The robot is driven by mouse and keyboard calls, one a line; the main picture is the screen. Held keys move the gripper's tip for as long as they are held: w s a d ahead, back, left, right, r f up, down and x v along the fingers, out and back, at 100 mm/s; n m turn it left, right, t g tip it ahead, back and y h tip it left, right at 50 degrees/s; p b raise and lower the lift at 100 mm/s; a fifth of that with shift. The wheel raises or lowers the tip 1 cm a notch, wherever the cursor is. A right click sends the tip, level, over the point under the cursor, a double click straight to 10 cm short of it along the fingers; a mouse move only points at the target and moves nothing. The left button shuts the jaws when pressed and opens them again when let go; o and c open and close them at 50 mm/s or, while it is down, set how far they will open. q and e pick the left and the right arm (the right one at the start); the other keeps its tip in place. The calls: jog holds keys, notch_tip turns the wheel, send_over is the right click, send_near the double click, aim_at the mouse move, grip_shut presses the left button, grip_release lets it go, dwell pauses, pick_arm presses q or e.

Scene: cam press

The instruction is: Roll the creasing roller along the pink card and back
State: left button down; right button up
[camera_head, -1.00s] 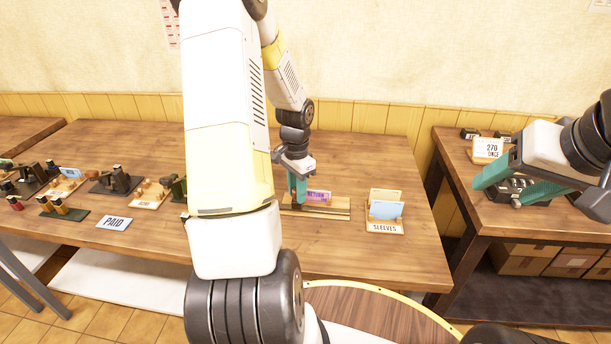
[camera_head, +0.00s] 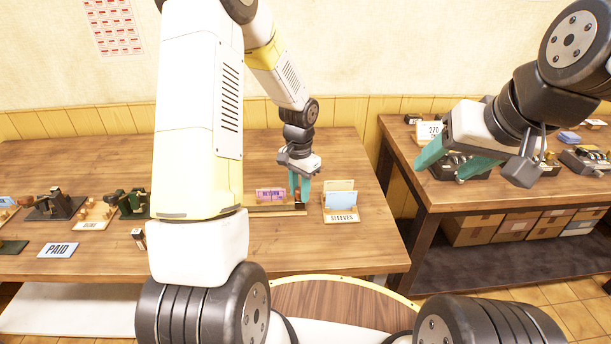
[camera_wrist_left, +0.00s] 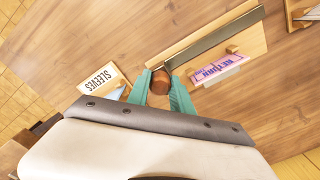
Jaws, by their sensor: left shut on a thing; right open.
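In the left wrist view the card (camera_wrist_left: 220,69) lies beside the board's dark metal strip (camera_wrist_left: 215,39). My left gripper (camera_head: 301,190) is just right of the card, at the board's right end. It is shut on the creasing roller, whose round brown wooden top (camera_wrist_left: 160,82) shows between the teal fingers in the left wrist view. The roller's lower part is hidden. My right gripper (camera_head: 452,160) is open and empty, in front of the right table.
The SLEEVES holder (camera_head: 341,218) with a blue card stands close to the right of my left gripper. A PAID sign (camera_head: 58,250) and several stamping presses (camera_head: 52,206) are on the left. The tabletop in front of the board is clear.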

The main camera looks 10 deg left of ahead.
pick_arm(q)
jog(key=shift+w+d, duration=0.1)
jog(key=shift+d, duration=0.2)
jog(key=c, duration=1.1)
grip_release()
jog(key=shift+r, duration=3.95)
jog(key=shift+r, duration=0.1)
jog(key=s+a+r+n+t, duration=0.1)
jog(key=s+r+n+t, duration=0.2)
jog(key=s+r, duration=0.9)
jog(key=s+r+n+t, duration=0.1)
jog(key=s+r, duration=0.1)
jog(key=s, duration=0.1)
jog(key=s+r+t+h, duration=0.1)
jog(key=s+r, duration=0.2)
jog(key=s+r+n+t+h, duration=0.1)
jog(key=s+r, duration=0.1)
jog(key=s, duration=0.1)
jog(key=shift+s+d+r+n, duration=0.1)
jog(key=shift+s+r+n, duration=0.05)
jog(key=shift+s+n, duration=0.15)
